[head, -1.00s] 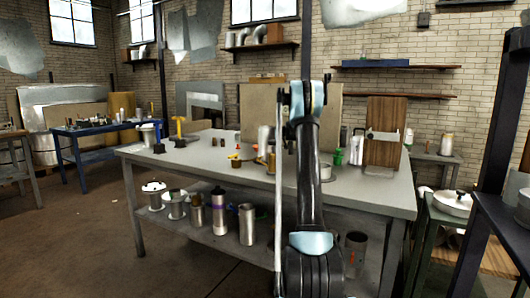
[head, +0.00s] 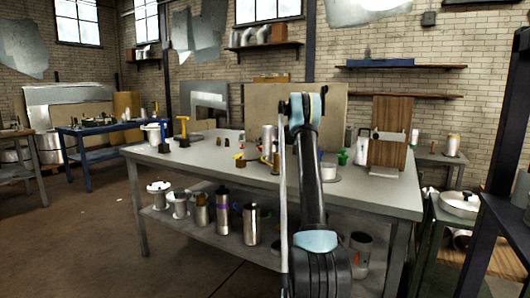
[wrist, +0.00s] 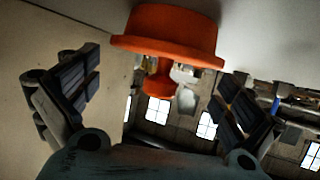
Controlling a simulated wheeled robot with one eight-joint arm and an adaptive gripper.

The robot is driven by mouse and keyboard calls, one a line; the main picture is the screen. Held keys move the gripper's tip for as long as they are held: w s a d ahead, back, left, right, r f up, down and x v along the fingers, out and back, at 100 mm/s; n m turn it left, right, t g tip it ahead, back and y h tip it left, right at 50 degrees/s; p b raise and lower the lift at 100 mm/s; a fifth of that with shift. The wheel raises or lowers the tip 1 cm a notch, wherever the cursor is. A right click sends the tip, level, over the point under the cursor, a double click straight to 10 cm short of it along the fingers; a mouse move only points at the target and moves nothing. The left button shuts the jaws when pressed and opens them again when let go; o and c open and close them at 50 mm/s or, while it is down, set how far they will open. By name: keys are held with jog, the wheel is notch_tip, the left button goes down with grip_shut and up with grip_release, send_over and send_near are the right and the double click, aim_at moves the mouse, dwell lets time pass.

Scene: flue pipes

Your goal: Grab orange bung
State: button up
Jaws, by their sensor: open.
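The orange bung (wrist: 165,33) is large at the top of the wrist view. It has a wide round flange and a narrower stem and knob that point down in that picture. My gripper (wrist: 163,86) is open, with one dark padded finger on each side of the picture. The knob sits in the gap between the fingers, and no finger is seen touching it. In the head view my arm hides the gripper, and I cannot pick out the bung for certain among the small items on the grey workbench (head: 215,160).
A wooden board on a stand (head: 389,135) is on the right of the bench, with a green funnel-like item (head: 343,157) beside it. A yellow-handled tool (head: 183,128) stands at the left. Metal canisters fill the lower shelf. The front left of the bench top is clear.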

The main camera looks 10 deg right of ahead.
jog(key=shift+c, duration=0.2)
jog(key=c, duration=1.1)
jog(key=shift+c, duration=0.2)
jog(key=shift+r, duration=0.1)
